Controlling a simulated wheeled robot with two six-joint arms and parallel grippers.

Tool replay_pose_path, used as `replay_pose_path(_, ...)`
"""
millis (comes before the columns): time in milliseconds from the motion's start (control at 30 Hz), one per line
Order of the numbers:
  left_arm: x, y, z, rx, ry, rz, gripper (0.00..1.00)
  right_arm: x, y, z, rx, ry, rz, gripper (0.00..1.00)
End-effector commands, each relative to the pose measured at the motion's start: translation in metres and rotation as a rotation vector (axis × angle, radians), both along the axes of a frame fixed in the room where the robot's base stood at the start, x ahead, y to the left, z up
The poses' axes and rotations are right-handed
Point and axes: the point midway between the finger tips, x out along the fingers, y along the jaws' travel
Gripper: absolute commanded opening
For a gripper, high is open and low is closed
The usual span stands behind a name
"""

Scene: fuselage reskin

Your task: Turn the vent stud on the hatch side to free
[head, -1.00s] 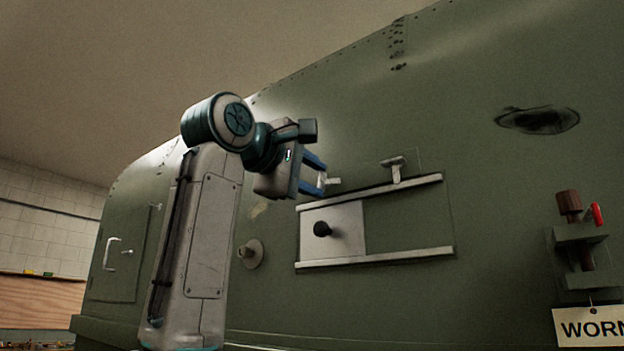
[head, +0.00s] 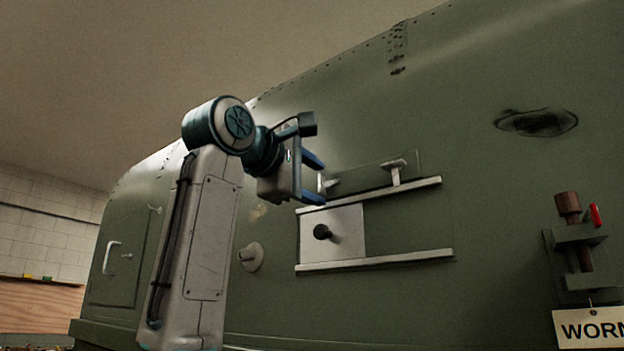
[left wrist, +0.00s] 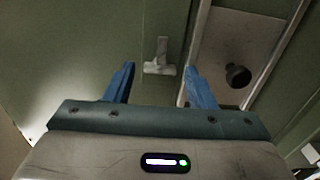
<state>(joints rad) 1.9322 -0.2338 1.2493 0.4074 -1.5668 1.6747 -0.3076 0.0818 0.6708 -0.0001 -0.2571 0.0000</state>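My left gripper (head: 317,180) is open at the hull side, its two blue fingers apart. The pale T-shaped vent stud (head: 327,184) on the hatch side shows just beyond the fingertips in the head view, partly hidden by them. In the left wrist view the stud (left wrist: 159,66) stands between the open fingertips with its bar lying across the gap, clear of both fingers. A second T-shaped stud (head: 395,168) is at the other end of a narrow green panel (head: 362,178). My right gripper is not in view.
Below the panel, two pale rails (head: 400,257) hold a light sliding plate (head: 350,225) with a black knob (head: 322,231). The hatch (head: 122,255) with its handle is at far left. A round fitting (head: 250,256) is beside my arm. A clamp bracket (head: 580,250) and tag (head: 590,328) are at right.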

Motion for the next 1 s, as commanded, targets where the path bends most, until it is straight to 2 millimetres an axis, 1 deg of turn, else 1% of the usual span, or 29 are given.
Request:
replay_pose_path(267, 0.000, 0.000, 0.000, 0.001, -0.001, 0.000, 0.55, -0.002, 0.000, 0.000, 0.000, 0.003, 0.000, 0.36)
replay_pose_path(367, -0.003, 0.003, -0.001, 0.000, -0.001, 0.001, 0.55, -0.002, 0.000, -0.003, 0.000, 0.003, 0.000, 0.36)
replay_pose_path(467, -0.013, 0.010, -0.002, 0.000, -0.004, 0.001, 0.55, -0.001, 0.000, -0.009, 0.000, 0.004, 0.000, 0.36)
replay_pose_path(567, -0.029, 0.022, -0.003, 0.000, -0.006, 0.002, 0.55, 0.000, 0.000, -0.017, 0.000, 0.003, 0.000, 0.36)
replay_pose_path(667, -0.048, 0.036, -0.004, 0.000, -0.006, 0.002, 0.55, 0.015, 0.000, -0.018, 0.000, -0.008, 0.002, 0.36)
replay_pose_path(800, -0.063, 0.047, -0.002, 0.000, -0.002, 0.001, 0.55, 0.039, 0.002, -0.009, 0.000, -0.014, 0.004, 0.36)
replay_pose_path(1000, -0.081, 0.060, -0.001, 0.000, -0.002, 0.000, 0.55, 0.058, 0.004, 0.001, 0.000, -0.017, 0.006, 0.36)
